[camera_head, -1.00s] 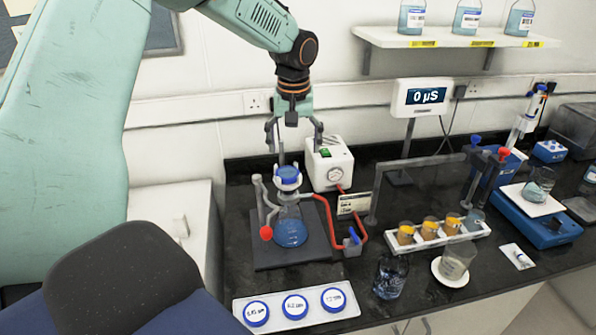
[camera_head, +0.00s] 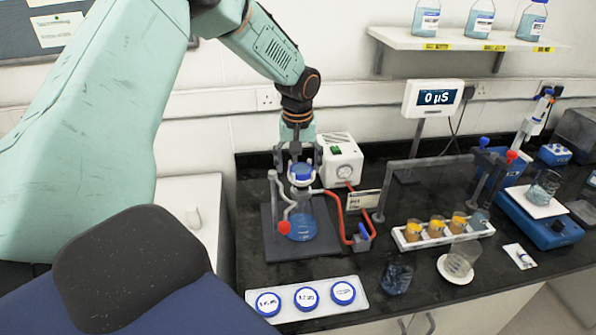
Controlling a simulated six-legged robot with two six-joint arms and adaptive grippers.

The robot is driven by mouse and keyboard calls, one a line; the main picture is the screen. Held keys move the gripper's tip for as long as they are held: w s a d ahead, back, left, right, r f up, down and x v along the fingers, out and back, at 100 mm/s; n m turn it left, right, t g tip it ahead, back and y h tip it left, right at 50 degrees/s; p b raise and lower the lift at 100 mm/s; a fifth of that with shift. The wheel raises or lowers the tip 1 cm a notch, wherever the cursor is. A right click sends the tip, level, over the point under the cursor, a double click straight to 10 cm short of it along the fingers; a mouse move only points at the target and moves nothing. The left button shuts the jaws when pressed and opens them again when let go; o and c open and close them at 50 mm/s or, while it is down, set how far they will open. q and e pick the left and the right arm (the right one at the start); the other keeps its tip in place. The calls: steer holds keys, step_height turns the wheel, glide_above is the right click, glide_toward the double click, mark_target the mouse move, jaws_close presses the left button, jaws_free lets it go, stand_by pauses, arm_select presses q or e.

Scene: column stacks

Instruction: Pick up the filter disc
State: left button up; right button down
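A blue disc (camera_head: 301,172) sits on top of the filter flask (camera_head: 299,226), which holds blue liquid and stands on a dark base plate. My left gripper (camera_head: 299,164) points down just above this disc. Its fingers are spread, one on each side of the disc; I cannot tell whether they touch it. Three more blue-rimmed discs with white labels lie in a pale tray (camera_head: 326,313) at the front: left (camera_head: 268,304), middle (camera_head: 306,298) and right (camera_head: 343,293). Their print is too small to read surely. My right gripper is not in view.
A white pump box (camera_head: 341,163) stands behind the flask, with a red hose (camera_head: 343,226) on its right. A rack of amber cups (camera_head: 437,228), a dark glass jar (camera_head: 397,277) and a beaker (camera_head: 461,258) stand to the right. Dark bench shows between tray and base plate.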

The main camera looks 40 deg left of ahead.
mark_target(303, 169)
arm_select(q)
steer(key=shift+c, duration=0.7)
steer(key=shift+w+d+f, duration=0.2)
steer(key=shift+w+d, duration=0.25)
steer(key=shift+w, duration=0.15)
steer(key=c, duration=0.5)
steer(key=shift+s+a+r, duration=0.15)
steer(key=shift+s+a, duration=0.2)
steer(key=shift+s, duration=0.05)
steer(key=shift+w+d+r, duration=0.2)
steer(key=shift+w+r, duration=0.1)
steer(key=shift+r+b, duration=0.8)
steer(key=shift+r, duration=3.8)
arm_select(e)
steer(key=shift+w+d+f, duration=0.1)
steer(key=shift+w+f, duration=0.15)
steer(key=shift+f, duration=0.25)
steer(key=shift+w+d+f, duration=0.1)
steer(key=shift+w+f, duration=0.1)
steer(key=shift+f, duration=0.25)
